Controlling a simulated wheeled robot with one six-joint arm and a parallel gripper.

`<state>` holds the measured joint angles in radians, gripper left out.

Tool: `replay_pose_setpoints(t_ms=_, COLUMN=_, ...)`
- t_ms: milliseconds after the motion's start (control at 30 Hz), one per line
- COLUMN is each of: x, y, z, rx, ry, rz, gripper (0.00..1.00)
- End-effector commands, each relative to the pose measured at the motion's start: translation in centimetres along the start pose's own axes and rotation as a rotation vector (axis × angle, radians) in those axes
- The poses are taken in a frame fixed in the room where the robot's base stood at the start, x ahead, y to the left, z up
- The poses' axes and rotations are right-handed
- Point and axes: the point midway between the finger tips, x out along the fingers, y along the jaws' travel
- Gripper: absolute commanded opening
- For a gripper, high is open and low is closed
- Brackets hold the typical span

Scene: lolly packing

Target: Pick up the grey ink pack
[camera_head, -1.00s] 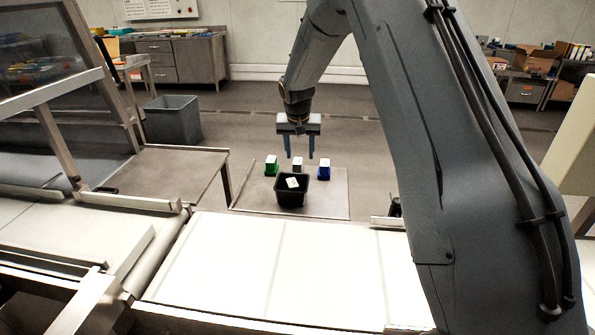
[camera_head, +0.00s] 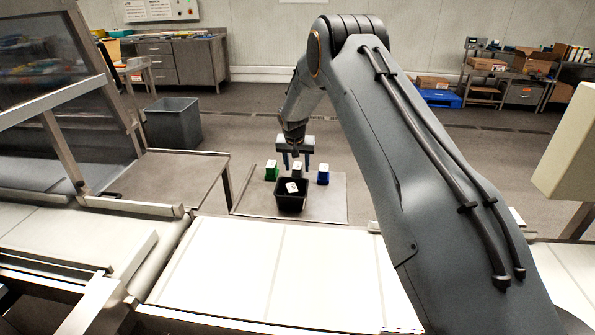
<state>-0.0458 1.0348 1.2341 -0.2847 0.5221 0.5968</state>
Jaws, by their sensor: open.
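The grey ink pack (camera_head: 297,166) stands on a small metal table, between a green pack (camera_head: 271,171) on the left and a blue pack (camera_head: 323,175) on the right. My gripper (camera_head: 297,167) is open, and its fingers reach down on either side of the grey pack in the picture. I cannot tell whether they touch it. The lower part of the grey pack is hidden behind a black bin.
The black bin (camera_head: 291,203) stands in front of the packs with a white-labelled item (camera_head: 292,187) in it. The metal table (camera_head: 330,205) is clear at its right front. A white conveyor (camera_head: 270,265) lies nearer. A grey tub (camera_head: 173,122) stands back left.

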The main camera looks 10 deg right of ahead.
Motion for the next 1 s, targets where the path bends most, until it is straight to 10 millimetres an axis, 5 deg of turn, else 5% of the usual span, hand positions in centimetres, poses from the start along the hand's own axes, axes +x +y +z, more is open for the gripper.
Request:
replay_pose_setpoints(t_ms=367, x=0.97, y=0.03, z=0.03, rx=0.000, ry=0.000, rz=0.000, gripper=0.48)
replay_pose_setpoints(t_ms=667, x=0.94, y=0.03, z=0.03, rx=0.000, ry=0.000, rz=0.000, gripper=0.00)
replay_pose_setpoints(t_ms=1000, x=0.55, y=0.00, z=-0.23, rx=0.000, ry=0.002, rz=-0.001, gripper=0.00)
